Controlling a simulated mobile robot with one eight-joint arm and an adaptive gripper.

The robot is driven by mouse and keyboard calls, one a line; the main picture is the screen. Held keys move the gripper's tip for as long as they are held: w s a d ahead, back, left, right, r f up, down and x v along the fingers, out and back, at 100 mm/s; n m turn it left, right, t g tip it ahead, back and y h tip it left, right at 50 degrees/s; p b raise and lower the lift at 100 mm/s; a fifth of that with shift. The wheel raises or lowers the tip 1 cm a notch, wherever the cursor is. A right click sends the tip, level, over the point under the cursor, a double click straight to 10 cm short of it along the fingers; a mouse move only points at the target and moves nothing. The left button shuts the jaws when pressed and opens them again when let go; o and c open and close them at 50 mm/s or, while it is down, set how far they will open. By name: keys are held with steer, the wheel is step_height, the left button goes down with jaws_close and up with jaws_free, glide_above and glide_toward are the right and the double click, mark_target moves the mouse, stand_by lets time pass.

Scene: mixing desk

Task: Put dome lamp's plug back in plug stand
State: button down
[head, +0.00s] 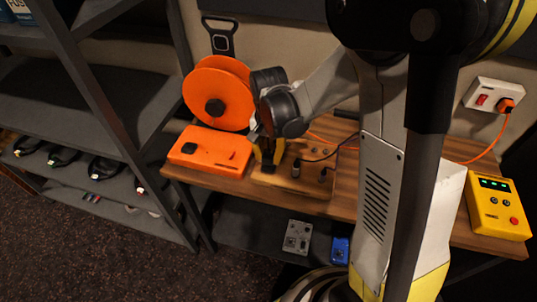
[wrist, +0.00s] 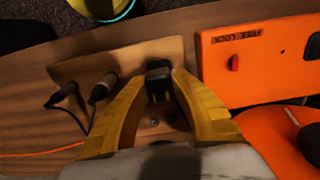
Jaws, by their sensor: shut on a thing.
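My gripper (head: 267,160) is shut on a black plug, seen between the yellow fingers in the wrist view (wrist: 158,82). The plug is upright and over the right part of the wooden plug stand (wrist: 130,66); I cannot tell whether it is seated or just above it. The stand (head: 308,188) lies on the desk in the head view. Small round holes show in the stand between the fingers. I cannot make out the dome lamp.
An orange box (head: 210,150) lies just left of the stand in the head view, with an orange cable reel (head: 216,92) behind. A yellow box (head: 497,208) and a wall socket (head: 494,95) are at the right. Dark shelves (head: 90,115) stand left.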

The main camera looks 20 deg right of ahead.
mark_target(269, 163)
steer(key=shift+f, duration=0.15)
steer(key=shift+f+b, duration=0.85)
steer(key=shift+f, duration=0.05)
steer(key=shift+f+b, duration=0.6)
steer(key=shift+b, duration=0.2)
stand_by(2.1)
steer(key=c, duration=1.1)
jaws_free()
step_height(269, 163, up, 12)
steer(key=shift+r, duration=0.1)
